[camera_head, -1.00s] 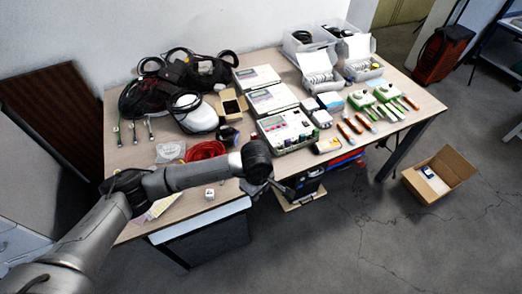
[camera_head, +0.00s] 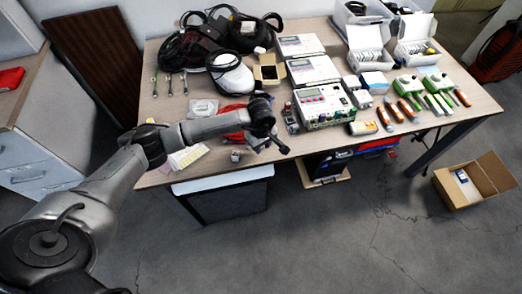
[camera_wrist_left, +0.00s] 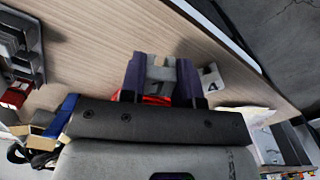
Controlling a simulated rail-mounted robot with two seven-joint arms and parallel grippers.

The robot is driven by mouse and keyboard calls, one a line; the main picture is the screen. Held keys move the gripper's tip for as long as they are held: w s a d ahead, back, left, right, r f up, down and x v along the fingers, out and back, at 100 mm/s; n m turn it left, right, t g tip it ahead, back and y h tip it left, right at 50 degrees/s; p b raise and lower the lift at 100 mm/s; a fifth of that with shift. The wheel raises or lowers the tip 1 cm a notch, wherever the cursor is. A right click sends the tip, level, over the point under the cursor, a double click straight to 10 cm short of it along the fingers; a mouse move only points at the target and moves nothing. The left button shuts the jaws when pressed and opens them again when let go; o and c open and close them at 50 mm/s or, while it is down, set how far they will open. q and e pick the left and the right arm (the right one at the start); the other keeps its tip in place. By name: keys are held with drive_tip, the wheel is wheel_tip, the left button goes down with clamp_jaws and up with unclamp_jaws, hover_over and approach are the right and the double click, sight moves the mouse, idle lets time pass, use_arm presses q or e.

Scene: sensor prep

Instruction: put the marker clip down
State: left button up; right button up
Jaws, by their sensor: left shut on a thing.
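My left gripper (camera_head: 280,147) is over the front edge area of the table, right of a small white block (camera_head: 235,156). In the left wrist view the two dark fingers of the gripper (camera_wrist_left: 161,82) are shut on a small grey-white piece with a dark mark, which I take as the marker clip (camera_wrist_left: 161,73). The block, marked with an "A" (camera_wrist_left: 212,78), shows just beside the right finger in that view. The held piece is too small to make out in the head view. My right gripper is not in view.
Black bags and a white helmet (camera_head: 232,78) stand behind. An open cardboard box (camera_head: 468,184) is on the floor at right.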

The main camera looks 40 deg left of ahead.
sight(261, 155)
use_arm(q)
drive_tip(key=shift+d+f+b, duration=0.1)
drive_tip(key=shift+f+b, duration=0.2)
drive_tip(key=shift+f, duration=1.55)
drive_tip(key=shift+f, duration=0.1)
drive_tip(key=o, duration=0.9)
drive_tip(key=shift+o, duration=0.2)
